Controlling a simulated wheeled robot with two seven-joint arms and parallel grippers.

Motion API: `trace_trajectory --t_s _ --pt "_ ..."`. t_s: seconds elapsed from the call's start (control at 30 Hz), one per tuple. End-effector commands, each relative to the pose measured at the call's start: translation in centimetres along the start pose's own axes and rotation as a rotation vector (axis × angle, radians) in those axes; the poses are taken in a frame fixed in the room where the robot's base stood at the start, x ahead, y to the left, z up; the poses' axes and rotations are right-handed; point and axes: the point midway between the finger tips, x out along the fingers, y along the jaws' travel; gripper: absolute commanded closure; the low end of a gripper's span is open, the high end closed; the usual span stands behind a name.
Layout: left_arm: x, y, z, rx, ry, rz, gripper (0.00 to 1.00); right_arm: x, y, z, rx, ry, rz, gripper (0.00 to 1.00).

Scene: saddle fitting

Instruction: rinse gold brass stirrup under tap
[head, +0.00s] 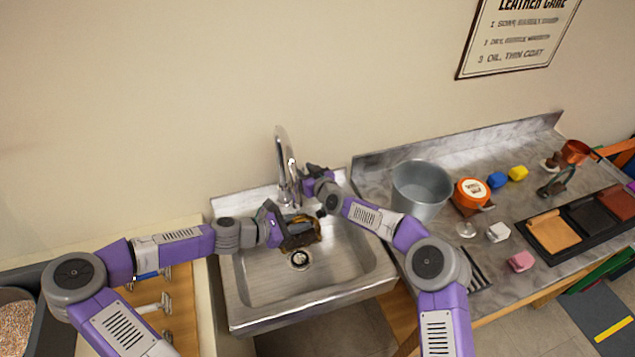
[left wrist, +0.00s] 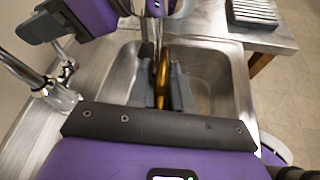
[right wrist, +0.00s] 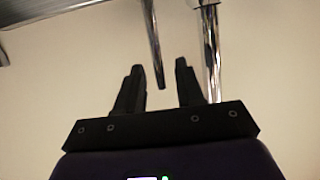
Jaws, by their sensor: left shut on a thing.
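The gold brass stirrup (head: 316,232) is in my left gripper (head: 296,234), low over the sink basin (head: 345,268). In the left wrist view the stirrup (left wrist: 163,72) shows as a golden edge between the two dark fingers. The chrome tap (head: 284,160) stands at the back of the sink, behind and above the stirrup. My right gripper (head: 312,172) is beside the tap. I cannot tell whether water runs.
The drain (head: 299,259) lies below the stirrup. Right of the sink, a counter holds a metal bucket (head: 420,188), an orange tin (head: 471,192), small coloured blocks and a dark tray (head: 573,233). A wooden surface (head: 178,300) with metal parts lies to the left.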

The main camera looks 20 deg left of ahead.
Motion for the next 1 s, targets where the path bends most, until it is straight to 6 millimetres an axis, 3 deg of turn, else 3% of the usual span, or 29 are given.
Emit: trace_trajectory --t_s 0.7,1.0 --pt "0.0 0.0 0.1 0.001 -0.001 0.000 1.00 -9.5 0.1 0.1 0.001 -0.003 0.001 0.62" --pt "0.0 0.0 0.1 0.001 -0.001 0.000 1.00 -10.7 0.0 0.1 0.001 -0.003 0.000 0.62"
